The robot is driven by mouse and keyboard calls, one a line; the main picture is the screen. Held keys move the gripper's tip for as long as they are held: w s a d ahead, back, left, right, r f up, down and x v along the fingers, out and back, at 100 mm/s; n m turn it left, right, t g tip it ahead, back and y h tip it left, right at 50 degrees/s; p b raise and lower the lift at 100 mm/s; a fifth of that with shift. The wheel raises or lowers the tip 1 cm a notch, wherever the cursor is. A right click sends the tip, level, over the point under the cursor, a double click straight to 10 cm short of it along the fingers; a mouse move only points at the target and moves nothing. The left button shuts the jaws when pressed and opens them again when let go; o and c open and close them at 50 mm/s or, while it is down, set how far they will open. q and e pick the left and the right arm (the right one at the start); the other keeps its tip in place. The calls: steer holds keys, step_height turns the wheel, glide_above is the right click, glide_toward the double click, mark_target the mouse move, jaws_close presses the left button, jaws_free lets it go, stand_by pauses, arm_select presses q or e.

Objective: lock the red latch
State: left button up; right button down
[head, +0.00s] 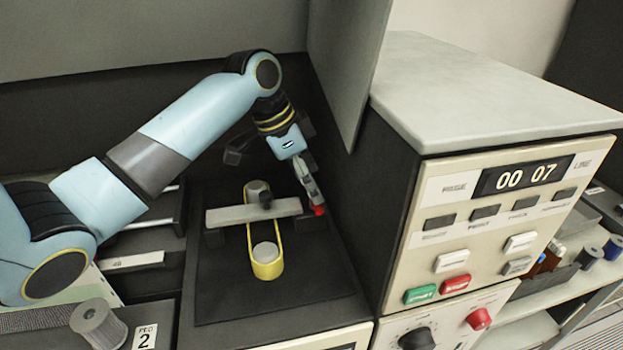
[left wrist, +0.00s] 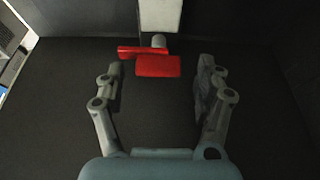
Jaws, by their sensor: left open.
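The red latch (left wrist: 158,66) shows in the left wrist view as a red block with a red bar at its upper left, at the end of a pale bar (left wrist: 160,16). In the head view the latch (head: 319,210) is a small red piece at the right end of the grey crossbar (head: 252,213). My left gripper (left wrist: 160,78) is open, its fingers on either side of the red block with gaps. In the head view my left gripper (head: 314,190) points down just above the latch and partly hides it. My right gripper is not in view.
A yellow belt (head: 268,269) around two rollers runs under the crossbar on a dark plate (head: 220,300). A panel (head: 480,235) with buttons and a display reading 00 07 stands close on the right. A spool (head: 98,325) sits at the lower left.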

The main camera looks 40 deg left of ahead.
arm_select(q)
steer(key=shift+w+d+f, duration=0.1)
steer(key=shift+d+f, duration=0.1)
steer(key=shift+f, duration=0.4)
steer(key=c, duration=1.2)
steer(key=shift+o, duration=0.2)
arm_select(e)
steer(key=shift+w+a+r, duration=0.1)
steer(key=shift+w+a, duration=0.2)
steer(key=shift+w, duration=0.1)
